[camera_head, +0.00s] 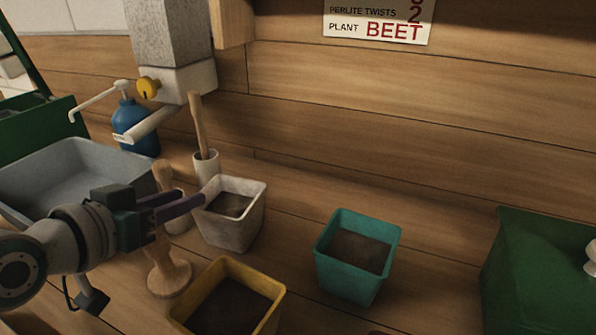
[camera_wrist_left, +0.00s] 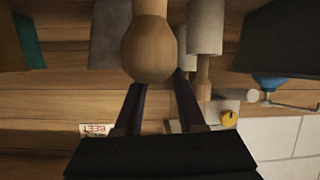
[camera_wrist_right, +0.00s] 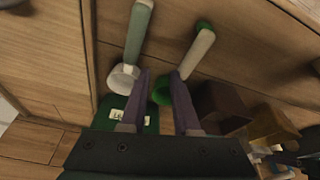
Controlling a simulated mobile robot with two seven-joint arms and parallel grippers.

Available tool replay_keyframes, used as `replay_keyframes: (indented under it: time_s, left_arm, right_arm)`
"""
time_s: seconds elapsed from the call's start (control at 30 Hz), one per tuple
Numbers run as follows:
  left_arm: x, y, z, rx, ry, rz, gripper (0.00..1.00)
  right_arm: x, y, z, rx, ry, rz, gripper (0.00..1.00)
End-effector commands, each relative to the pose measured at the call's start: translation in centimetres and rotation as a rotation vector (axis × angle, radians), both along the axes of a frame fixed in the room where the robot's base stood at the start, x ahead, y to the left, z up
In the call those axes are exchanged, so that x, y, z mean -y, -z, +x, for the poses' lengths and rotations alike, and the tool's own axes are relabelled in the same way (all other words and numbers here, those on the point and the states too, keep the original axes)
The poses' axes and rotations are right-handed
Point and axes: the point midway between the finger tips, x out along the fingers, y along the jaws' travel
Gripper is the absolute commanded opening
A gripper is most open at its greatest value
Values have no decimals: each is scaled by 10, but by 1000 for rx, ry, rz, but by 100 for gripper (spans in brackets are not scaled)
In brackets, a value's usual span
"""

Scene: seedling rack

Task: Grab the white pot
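The white pot (camera_head: 226,232), square and filled with dark soil, stands upright on the wooden bench in the head view. A pale pot wall, likely the same pot, shows in the left wrist view (camera_wrist_left: 106,38). My left gripper (camera_head: 200,203) is open, its purple fingers pointing right, with the tips at the pot's left rim in the picture; I cannot tell whether they touch. A wooden post with a round base (camera_head: 168,277) stands by these fingers, and its rounded wood fills the space beyond the fingertips in the left wrist view (camera_wrist_left: 148,50). My right gripper (camera_wrist_right: 160,78) is open and empty.
A teal pot (camera_head: 335,275) and a yellow pot (camera_head: 275,312) stand nearby. A white holder (camera_head: 205,165) with a wooden handle is behind. A grey basin (camera_head: 135,163) and blue bottle (camera_head: 138,125) are left; a green box (camera_head: 530,270) is right. Green-and-white tubes (camera_wrist_right: 138,35) show by my right gripper.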

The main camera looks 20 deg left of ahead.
Motion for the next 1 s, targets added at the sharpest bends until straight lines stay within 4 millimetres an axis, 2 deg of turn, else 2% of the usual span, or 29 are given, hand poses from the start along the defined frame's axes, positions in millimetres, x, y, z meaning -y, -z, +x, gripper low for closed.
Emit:
replay_keyframes:
  time_s: [0.33, 0.43, 0.67, 1.0]
  left_arm:
    - [3, 14, 43, 1, -1, -2, 39]
    - [3, 16, 49, 0, 0, -2, 39]
    - [3, 16, 50, -1, 1, -1, 39]
    - [3, 16, 50, -1, 0, -1, 3]
  right_arm:
    - [0, 14, 1, 2, 0, -1, 30]
    - [0, 15, 1, 2, 0, -1, 30]
    - [0, 14, 1, 3, 1, -1, 30]
    - [2, 14, 1, 4, -2, -6, 30]
